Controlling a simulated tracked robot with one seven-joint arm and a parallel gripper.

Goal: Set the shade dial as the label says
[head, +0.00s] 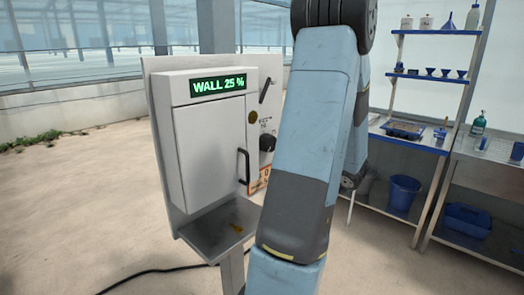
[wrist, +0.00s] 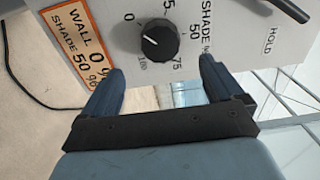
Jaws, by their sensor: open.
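The shade dial (wrist: 160,40) is a round black knob, marked 0, 50, 75 and 100 around it, with "SHADE %" printed beside it. A small light mark shows on its left side; I cannot tell its exact reading. The dial also shows in the head view (head: 267,142), beside my arm. The orange-edged label (wrist: 80,47) reads "WALL 0 %, SHADE 50 %". The green display (head: 218,84) reads "WALL 25 %". My gripper (wrist: 161,68) is open and empty, its fingertips short of the dial, which lies between and beyond them. My arm hides the gripper in the head view.
A white cabinet (head: 205,140) with a black door handle (head: 244,167) is left of the dial. A black lever (wrist: 288,10) sits by the word "HOLD". A small shelf (head: 215,235) juts out below the cabinet. A bench with a blue bucket (head: 403,193) stands right.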

